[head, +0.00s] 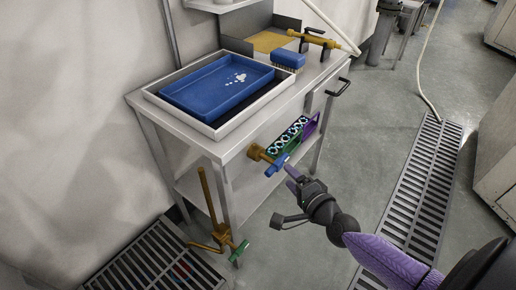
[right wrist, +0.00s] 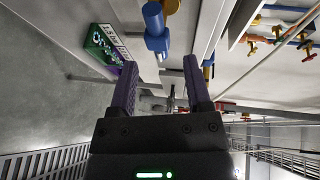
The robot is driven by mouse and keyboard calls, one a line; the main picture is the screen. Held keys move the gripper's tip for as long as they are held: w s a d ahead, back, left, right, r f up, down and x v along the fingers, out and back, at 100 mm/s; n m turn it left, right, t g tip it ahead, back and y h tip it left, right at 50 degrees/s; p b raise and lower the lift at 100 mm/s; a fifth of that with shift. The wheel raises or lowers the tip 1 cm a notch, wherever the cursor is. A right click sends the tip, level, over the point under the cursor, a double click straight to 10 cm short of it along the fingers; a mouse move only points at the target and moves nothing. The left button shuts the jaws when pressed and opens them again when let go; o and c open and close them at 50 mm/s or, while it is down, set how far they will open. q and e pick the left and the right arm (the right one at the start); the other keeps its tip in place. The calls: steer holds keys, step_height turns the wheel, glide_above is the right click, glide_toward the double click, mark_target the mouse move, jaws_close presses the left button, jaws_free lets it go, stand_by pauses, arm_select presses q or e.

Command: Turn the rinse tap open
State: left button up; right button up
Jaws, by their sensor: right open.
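A brass tap (head: 256,152) with a blue lever handle (head: 275,167) sticks out at the front of the steel bench. The handle also shows in the right wrist view (right wrist: 157,28), ahead of the jaws. A second brass tap (head: 222,233) with a green handle (head: 239,250) stands low by the bench's front leg. No readable label tells which is the rinse tap. My right gripper (head: 290,179) is open and empty, its fingertips close to the blue handle; contact cannot be told. In the right wrist view the blue handle lies beyond the gap between the fingers. My left gripper is not in view.
A blue tray (head: 215,90) in a pale outer tray and a blue brush (head: 288,60) sit on the bench (head: 225,147).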

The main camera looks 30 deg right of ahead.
mark_target(275, 163)
steer(key=w, duration=0.2)
steer(key=w+f+b, duration=0.1)
steer(key=w, duration=0.2)
steer(key=w+f+b, duration=0.1)
steer(key=w, duration=0.1)
steer(key=shift+w+d, duration=0.1)
steer(key=shift+w, duration=0.3)
steer(key=shift+w+r+b, duration=0.1)
steer(key=shift+w+b, duration=0.2)
steer(key=shift+w, duration=0.05)
steer(key=shift+c, duration=0.9)
jaws_close()
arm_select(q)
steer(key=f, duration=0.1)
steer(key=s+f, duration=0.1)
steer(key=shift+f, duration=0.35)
